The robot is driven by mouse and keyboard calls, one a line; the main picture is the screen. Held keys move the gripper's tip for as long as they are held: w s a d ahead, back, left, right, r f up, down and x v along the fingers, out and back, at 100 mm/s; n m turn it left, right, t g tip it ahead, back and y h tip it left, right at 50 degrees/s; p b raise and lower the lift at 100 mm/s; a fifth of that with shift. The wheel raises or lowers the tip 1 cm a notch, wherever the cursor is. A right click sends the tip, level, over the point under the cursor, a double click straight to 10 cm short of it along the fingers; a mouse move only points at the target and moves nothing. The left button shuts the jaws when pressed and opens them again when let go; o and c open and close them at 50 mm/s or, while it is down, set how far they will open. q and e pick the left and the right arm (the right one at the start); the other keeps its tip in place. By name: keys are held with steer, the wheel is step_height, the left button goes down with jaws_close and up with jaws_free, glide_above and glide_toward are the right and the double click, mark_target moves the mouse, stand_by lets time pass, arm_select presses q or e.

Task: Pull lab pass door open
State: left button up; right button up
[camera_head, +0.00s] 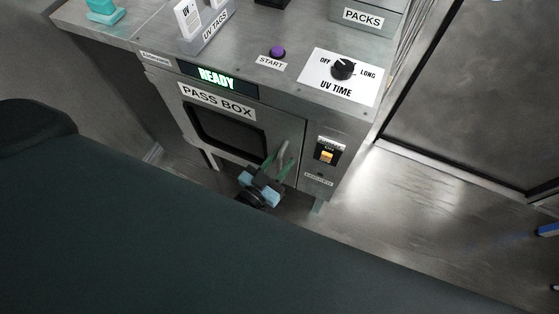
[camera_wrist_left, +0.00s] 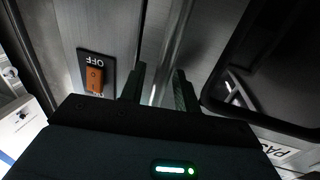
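The pass box door (camera_head: 228,135) is on the front of the steel cabinet, with a dark window and a "PASS BOX" label. It looks closed, flush with the front. Its grey handle (camera_head: 283,152) is near the door's right edge. My left gripper (camera_head: 278,163) is at the handle, with its green fingers apart on either side of it; I cannot tell whether they touch it. My right gripper is not in view.
An orange rocker switch (camera_head: 327,156) is right of the door. Above are a lit READY display (camera_head: 215,77), a purple START button (camera_head: 277,52) and a UV TIME dial (camera_head: 343,68). A UV tags holder (camera_head: 211,32) stands on top. Open floor (camera_head: 420,215) lies to the right.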

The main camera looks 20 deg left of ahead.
arm_select(q)
jaws_close()
